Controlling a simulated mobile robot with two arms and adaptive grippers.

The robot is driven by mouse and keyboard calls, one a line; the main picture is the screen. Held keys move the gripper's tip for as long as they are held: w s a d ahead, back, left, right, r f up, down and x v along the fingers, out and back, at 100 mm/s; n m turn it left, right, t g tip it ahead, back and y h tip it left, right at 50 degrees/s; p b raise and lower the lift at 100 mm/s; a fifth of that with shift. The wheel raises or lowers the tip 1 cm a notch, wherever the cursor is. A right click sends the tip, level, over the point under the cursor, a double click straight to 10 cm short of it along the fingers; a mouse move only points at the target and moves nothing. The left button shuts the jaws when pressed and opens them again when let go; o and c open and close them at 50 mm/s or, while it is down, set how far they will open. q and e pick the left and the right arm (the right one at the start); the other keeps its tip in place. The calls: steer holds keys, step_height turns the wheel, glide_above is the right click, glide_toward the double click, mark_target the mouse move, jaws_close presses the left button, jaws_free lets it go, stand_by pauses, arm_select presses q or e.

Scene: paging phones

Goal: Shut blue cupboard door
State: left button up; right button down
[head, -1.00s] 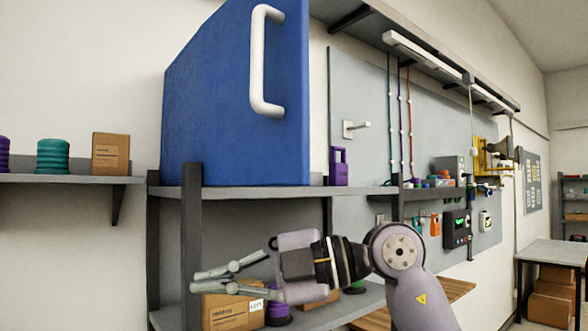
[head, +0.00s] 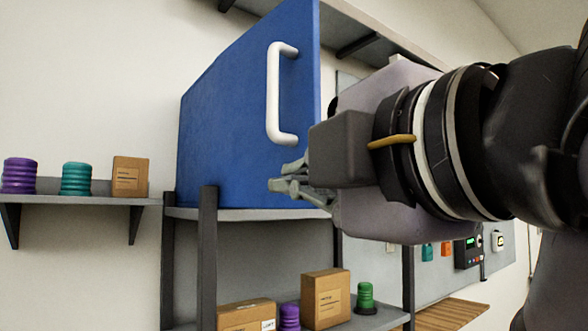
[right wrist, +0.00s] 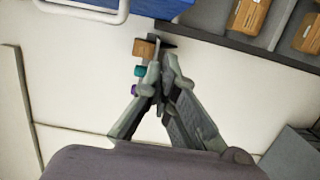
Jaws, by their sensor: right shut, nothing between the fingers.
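The blue cupboard door (head: 225,130) is a tall blue panel with a white bar handle (head: 272,95) near its right edge. Its top edge rises to the right. The cupboard's inside is hidden, and I cannot tell how far the door stands open. My right gripper (head: 275,185) is shut and empty, in front of the door's lower right part and below the handle; I cannot tell whether it touches. In the right wrist view its fingertips (right wrist: 165,58) meet, with the blue door (right wrist: 158,5) and white handle (right wrist: 82,8) at the top edge. My left gripper is not in view.
A shelf (head: 235,213) runs under the blue door. A lower shelf holds cardboard boxes (head: 325,297) and purple and green ribbed items (head: 365,297). A left wall shelf (head: 85,200) holds ribbed items and a box (head: 130,177). My right arm hides much of the right side.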

steer(key=w+p, duration=0.4)
steer(key=w, duration=0.4)
steer(key=shift+d+p, duration=0.15)
steer(key=shift+p, duration=0.15)
